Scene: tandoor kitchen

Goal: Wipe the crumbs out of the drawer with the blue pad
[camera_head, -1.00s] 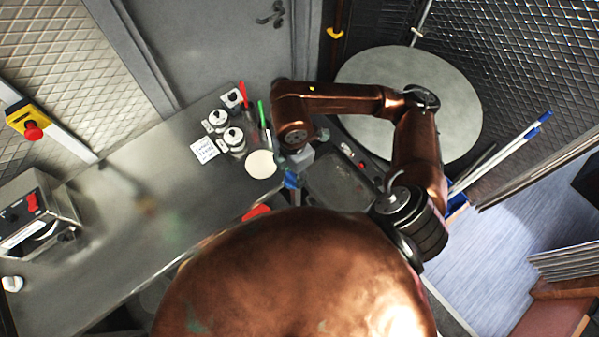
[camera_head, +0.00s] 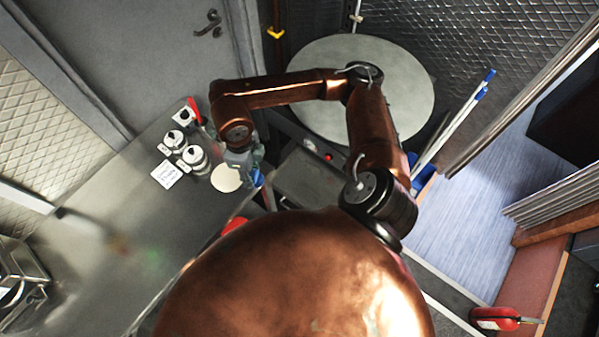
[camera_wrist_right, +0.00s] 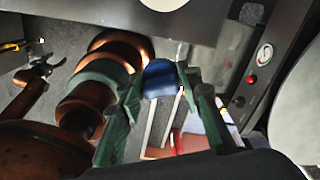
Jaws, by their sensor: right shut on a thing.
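My right gripper (camera_head: 256,176) hangs beside the counter's right edge, next to a round cream disc. It is shut on the blue pad (camera_head: 258,179). In the right wrist view the pad (camera_wrist_right: 160,80) sits between the two greenish fingers of the gripper (camera_wrist_right: 162,88). A dark grey rectangular surface (camera_head: 312,178) lies right of the gripper; I cannot tell whether it is the drawer. No crumbs can be made out. My left gripper is not in view.
On the counter (camera_head: 130,230) stand two lidded jars (camera_head: 193,157), a white label card (camera_head: 167,174) and the cream disc (camera_head: 226,178). A large round grey top (camera_head: 365,85) stands behind my arm.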

